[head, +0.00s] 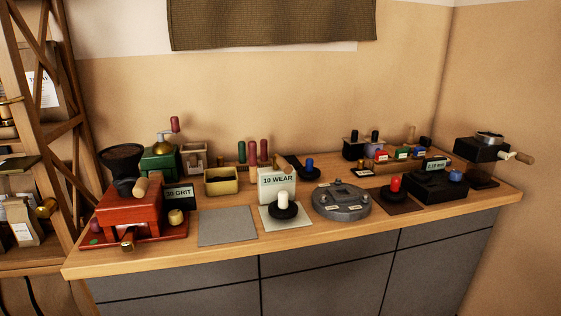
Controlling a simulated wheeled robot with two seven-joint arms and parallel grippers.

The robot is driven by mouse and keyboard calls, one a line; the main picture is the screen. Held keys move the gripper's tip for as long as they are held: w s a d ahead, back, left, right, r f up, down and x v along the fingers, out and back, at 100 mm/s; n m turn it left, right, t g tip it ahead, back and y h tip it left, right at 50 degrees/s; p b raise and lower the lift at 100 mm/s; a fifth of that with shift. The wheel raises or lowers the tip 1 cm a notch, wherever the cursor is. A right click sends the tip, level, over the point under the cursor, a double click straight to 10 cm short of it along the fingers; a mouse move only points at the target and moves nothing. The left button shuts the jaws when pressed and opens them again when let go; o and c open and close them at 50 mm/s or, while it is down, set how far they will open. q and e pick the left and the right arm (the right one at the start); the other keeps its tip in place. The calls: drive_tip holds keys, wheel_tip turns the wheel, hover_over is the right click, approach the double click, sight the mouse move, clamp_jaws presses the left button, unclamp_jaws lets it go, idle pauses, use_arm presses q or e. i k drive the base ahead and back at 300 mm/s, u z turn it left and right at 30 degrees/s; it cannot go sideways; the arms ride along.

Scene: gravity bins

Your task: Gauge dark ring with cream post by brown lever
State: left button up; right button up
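A dark ring (284,213) with a cream post (283,197) standing up from it sits on a light square mat near the front middle of the counter. Behind it is a white block (277,185) marked "10 WEAR". A tan-brown lever (287,161) on a dark arm leans just above and behind that block. A black box (432,187) with a small green display stands at the right. Neither of my grippers is in view.
A round grey plate device (341,203) stands right of the ring. A dark ring with a red post (395,184) sits on a brown mat, and one with a blue post (309,164) is behind. A bare grey mat (227,226) lies front left. Trays and bins crowd the back.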

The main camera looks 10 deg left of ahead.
sight(279, 162)
drive_tip(key=u, duration=0.45)
drive_tip(key=i, duration=1)
drive_tip(key=u, duration=0.25)
